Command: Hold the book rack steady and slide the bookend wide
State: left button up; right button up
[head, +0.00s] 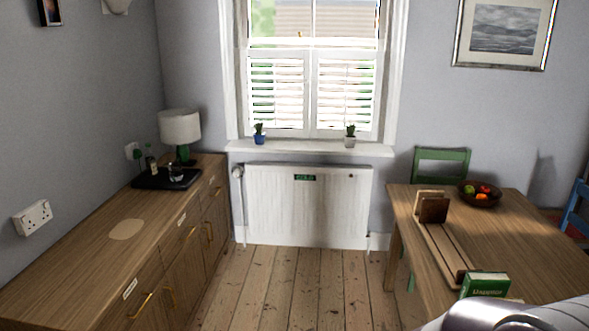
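The wooden book rack (441,250) lies lengthwise on the table at the right, as a long narrow base with rails. At its far end stand a light wooden upright and a darker brown block (433,209) close together; I cannot tell for sure which is the bookend. A green book (486,284) with white lettering is at the near end. The rack's middle is bare. A rounded silver-grey part of my arm shows at the bottom right corner, just in front of the green book. Neither gripper shows.
The table (527,237) bears a dark bowl of fruit (479,197) right of the rack's far end. A green chair (441,160) stands behind it and a blue chair (578,208) at right. A long sideboard (85,262) lines the left wall. Floorboards between are clear.

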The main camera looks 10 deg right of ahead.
aim_at(433, 211)
jog(key=i+z, duration=0.2)
jog(key=i, duration=0.5)
jog(key=i+z, duration=0.15)
jog(key=i, duration=0.5)
jog(key=i+j+z, duration=0.2)
jog(key=i, duration=0.5)
jog(key=i+z, duration=0.35)
jog(key=z, duration=0.15)
jog(key=i+j+z, duration=0.2)
jog(key=z, duration=0.25)
jog(key=i+j+z, duration=0.3)
jog(key=z, duration=0.2)
jog(key=i+j+z, duration=0.3)
jog(key=z, duration=0.15)
jog(key=i+j+z, duration=0.2)
jog(key=z, duration=0.3)
jog(key=i+j+z, duration=0.15)
jog(key=j+z, duration=0.35)
